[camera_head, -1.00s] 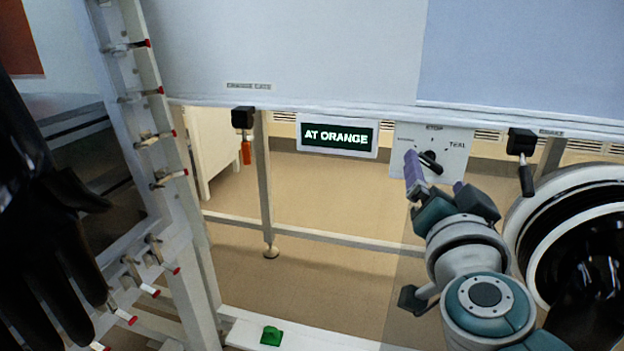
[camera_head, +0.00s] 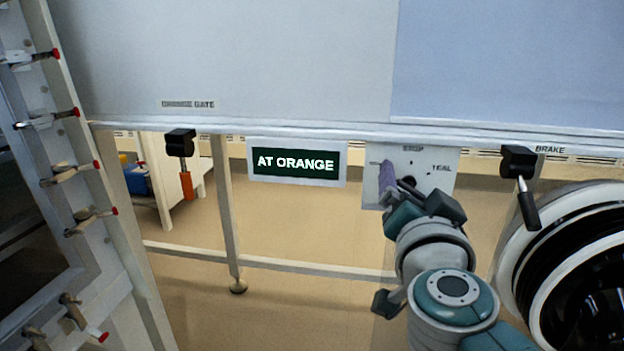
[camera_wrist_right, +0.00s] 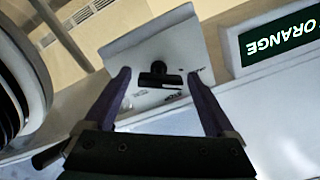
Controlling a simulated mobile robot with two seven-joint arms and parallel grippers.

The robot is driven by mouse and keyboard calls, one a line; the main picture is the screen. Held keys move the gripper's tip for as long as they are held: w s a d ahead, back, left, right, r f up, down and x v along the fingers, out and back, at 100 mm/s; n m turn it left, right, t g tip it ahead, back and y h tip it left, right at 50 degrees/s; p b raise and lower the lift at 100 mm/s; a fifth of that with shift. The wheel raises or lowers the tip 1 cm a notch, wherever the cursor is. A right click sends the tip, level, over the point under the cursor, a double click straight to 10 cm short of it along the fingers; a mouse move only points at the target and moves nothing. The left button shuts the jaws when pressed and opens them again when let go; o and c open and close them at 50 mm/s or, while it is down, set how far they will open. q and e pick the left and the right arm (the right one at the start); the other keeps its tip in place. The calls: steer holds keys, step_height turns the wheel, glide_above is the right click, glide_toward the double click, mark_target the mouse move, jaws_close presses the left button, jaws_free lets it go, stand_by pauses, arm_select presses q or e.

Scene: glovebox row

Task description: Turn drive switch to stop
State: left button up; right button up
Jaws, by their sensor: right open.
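The drive switch is a white plate (camera_head: 430,172) hanging below the panel's lower edge, with STOP printed at its top and TEAL at its right. Its black knob (camera_head: 409,184) is mostly hidden by my right gripper (camera_head: 398,188) in the head view. In the right wrist view, the knob (camera_wrist_right: 160,76) lies between the two purple fingers of my open right gripper (camera_wrist_right: 159,84), with a gap on each side. I cannot tell which label the knob points to. My left gripper is not in view.
A display (camera_head: 296,162) reading AT ORANGE hangs left of the switch. A brake lever (camera_head: 525,187) and a large round black-and-white port (camera_head: 570,270) are to the right. An orange-handled lever (camera_head: 183,165) hangs at left, near a clamp-lined frame (camera_head: 85,190).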

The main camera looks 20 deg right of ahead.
steer(key=shift+s+a, duration=0.1)
steer(key=shift+s, duration=0.05)
steer(key=shift+c, duration=0.6)
steer(key=c, duration=1.3)
steer(key=shift+o, duration=0.2)
steer(key=shift+m, duration=0.3)
steer(key=shift+f+m+p, duration=0.1)
steer(key=shift+m+p, duration=0.2)
steer(key=shift+m, duration=2.3)
steer(key=o, duration=1.4)
